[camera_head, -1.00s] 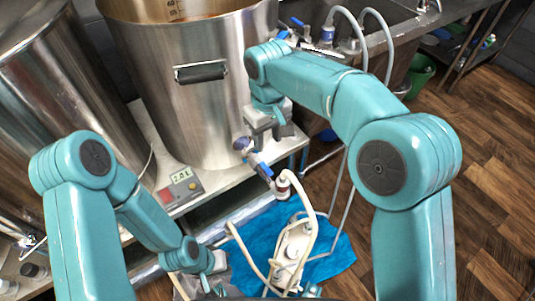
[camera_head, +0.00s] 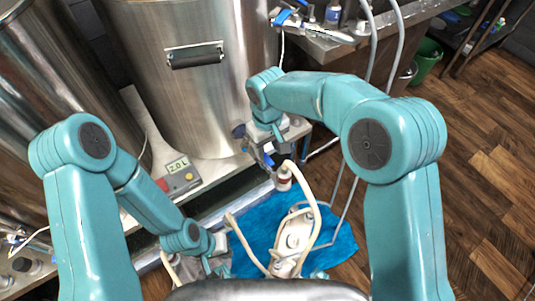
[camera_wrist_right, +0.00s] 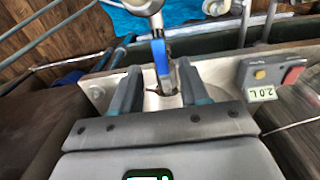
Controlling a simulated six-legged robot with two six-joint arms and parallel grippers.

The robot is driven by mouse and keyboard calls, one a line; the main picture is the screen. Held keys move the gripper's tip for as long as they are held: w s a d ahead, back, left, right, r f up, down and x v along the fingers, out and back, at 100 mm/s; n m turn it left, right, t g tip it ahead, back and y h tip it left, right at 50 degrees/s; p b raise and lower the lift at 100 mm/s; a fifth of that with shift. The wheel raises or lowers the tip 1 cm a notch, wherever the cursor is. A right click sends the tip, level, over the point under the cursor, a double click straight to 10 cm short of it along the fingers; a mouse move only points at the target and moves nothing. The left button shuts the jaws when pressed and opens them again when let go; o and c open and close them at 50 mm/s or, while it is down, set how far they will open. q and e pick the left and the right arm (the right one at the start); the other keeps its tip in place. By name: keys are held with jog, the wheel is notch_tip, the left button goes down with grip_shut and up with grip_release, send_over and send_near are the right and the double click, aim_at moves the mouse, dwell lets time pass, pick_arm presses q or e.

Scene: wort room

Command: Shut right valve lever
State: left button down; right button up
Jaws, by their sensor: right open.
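The valve with a blue lever (camera_head: 268,160) sticks out low from the front of the big steel kettle (camera_head: 170,90). In the right wrist view the blue lever (camera_wrist_right: 161,58) lies between the spread fingers of my right gripper (camera_wrist_right: 160,90), with a gap on each side. In the head view my right gripper (camera_head: 268,143) is just above the valve and hides part of it. My left gripper (camera_head: 216,262) is low at the left of the white pump and hoses; its fingers are too small to read.
A pale hose (camera_head: 303,190) runs from the valve fitting to a white pump (camera_head: 293,235) on a blue cloth (camera_head: 335,250). A 2.0 L display box (camera_head: 178,177) sits on the shelf to the left. A sink counter (camera_head: 320,55) stands behind at the right.

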aim_at(268, 158)
jog(key=shift+f, duration=1.95)
grip_shut()
